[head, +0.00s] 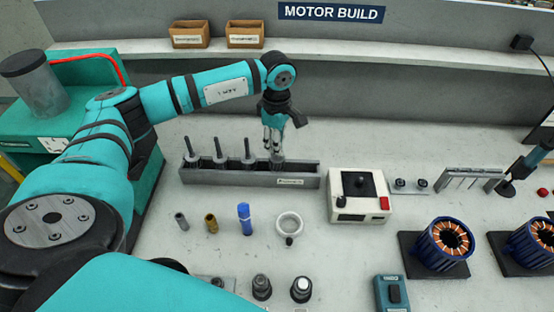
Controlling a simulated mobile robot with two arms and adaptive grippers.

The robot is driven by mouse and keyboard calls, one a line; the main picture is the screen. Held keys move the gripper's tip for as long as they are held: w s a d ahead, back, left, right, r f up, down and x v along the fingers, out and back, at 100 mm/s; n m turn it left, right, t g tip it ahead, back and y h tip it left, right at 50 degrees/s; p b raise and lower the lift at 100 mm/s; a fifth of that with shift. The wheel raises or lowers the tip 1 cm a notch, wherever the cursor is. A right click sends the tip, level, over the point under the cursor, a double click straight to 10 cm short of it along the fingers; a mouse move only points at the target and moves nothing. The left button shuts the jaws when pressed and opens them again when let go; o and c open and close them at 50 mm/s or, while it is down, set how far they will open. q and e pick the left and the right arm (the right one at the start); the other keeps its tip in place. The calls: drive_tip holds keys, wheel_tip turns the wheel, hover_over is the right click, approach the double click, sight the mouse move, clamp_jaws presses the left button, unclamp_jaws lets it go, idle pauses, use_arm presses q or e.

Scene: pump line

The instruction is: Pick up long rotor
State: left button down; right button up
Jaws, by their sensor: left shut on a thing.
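A long grey rack (222,180) stands at the back of the bench. Several rotors with thin upright shafts stand in it, such as the left one (192,155), the middle one (219,155) and another (250,152). My left gripper (272,147) points down over the rack's right part. It is shut on a grey rotor (278,157), which is upright in or just above the rack. The fingers hide its upper part, and I cannot tell whether its lower end is clear of the slot. My right gripper does not show.
Right of the rack stands a white box with a black knob (345,207). In front lie a blue cylinder (245,220), a brass sleeve (211,223) and a white ring (289,225). Blue stators (432,250) stand at right. The shelf (420,77) runs behind.

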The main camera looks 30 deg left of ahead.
use_arm(q)
drive_tip(key=shift+r, duration=0.15)
wheel_tip(320, 180, up, 10)
drive_tip(key=shift+f+b, duration=0.1)
drive_tip(key=shift+b, duration=1.05)
drive_tip(key=shift+f, duration=0.1)
